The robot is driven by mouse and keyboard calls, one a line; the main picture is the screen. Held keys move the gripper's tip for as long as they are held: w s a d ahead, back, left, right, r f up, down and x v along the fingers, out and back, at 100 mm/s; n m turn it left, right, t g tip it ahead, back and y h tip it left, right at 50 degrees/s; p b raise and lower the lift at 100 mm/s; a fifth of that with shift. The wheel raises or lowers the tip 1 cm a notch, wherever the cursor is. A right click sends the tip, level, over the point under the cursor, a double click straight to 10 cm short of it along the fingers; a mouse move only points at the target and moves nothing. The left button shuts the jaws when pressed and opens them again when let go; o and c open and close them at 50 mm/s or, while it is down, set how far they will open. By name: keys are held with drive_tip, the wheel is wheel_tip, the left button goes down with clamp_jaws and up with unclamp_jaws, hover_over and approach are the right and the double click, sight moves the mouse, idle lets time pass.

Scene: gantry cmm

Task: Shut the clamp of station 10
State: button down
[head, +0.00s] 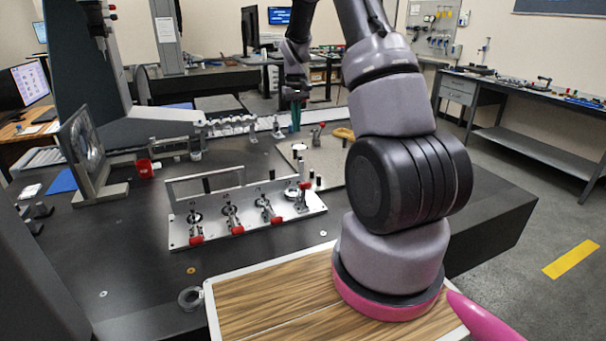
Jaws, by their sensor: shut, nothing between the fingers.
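Several toggle clamps with red handle tips stand in a row on a silver fixture plate (265,221). Three of them, a left clamp (195,222), a middle clamp (231,216) and a right clamp (266,208), have their red tips low at the plate's front. A further clamp (303,192) at the plate's right end has its red tip raised. Another red-tipped clamp (317,134) stands farther back. No station numbers are readable, so I cannot tell which is station 10. My gripper (295,122) points down, shut and empty, behind the fixture plate and above the back of the table.
A tilted framed panel (84,150) and a red block (144,168) stand left of the fixture. A grey machine column (85,70) rises behind them. A wood-topped board (265,305) lies in front.

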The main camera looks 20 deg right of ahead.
wheel_tip(320, 180, down, 6)
drive_tip(key=w+d, duration=0.1)
hover_over(304, 191)
drive_tip(key=w, duration=0.2)
drive_tip(key=shift+g, duration=0.4)
drive_tip(key=shift+d+f, duration=0.15)
drive_tip(key=shift+f, duration=2.75)
drive_tip(key=shift+d+f, duration=0.1)
drive_tip(key=shift+f, duration=2.75)
